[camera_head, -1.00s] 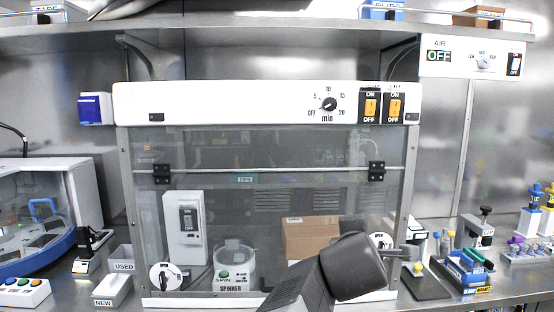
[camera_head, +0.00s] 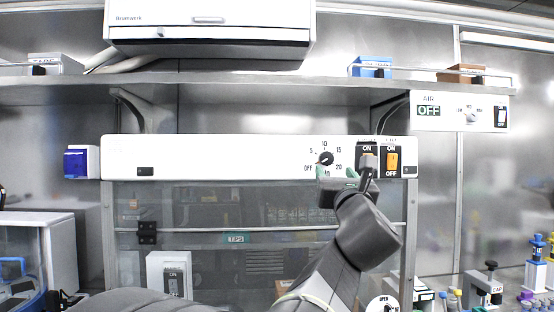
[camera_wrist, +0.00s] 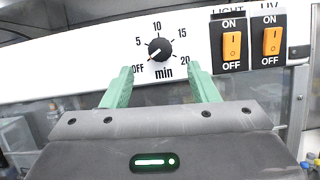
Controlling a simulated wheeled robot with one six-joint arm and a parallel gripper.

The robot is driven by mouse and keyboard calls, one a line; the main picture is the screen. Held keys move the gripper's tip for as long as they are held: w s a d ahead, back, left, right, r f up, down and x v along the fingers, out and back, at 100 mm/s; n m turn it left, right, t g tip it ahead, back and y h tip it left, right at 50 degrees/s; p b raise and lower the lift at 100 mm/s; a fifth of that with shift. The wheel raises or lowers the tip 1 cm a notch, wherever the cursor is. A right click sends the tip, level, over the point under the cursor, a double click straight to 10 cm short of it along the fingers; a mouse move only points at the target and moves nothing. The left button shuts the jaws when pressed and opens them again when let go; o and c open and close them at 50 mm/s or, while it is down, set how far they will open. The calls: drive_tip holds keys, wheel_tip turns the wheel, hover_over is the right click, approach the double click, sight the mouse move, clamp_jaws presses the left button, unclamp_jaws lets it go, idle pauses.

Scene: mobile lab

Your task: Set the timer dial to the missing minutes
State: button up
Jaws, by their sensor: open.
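The timer dial (camera_head: 326,158) is a round black knob on the white front panel of the cabinet, marked OFF, 5, 10, 15, 20 and min. In the wrist view the dial (camera_wrist: 160,50) has its pointer mark at the lower left, towards OFF. My gripper (camera_head: 336,174) is raised just below and in front of the dial. In the wrist view my gripper (camera_wrist: 160,82) is open and empty. Its green fingers stand to the left and right below the dial, apart from it.
Right of the dial are two orange rocker switches, LIGHT (camera_wrist: 232,45) and UV (camera_wrist: 272,41), close to the right finger. The glass front (camera_head: 220,208) lies below the panel. A shelf (camera_head: 250,78) runs above, and an AIR panel (camera_head: 459,112) hangs at the right.

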sight(328, 159)
drive_tip(key=p+x, duration=0.1)
drive_tip(key=x, duration=0.6)
drive_tip(key=shift+w+r, duration=0.1)
drive_tip(key=shift+w, duration=0.25)
drive_tip(key=c, duration=1)
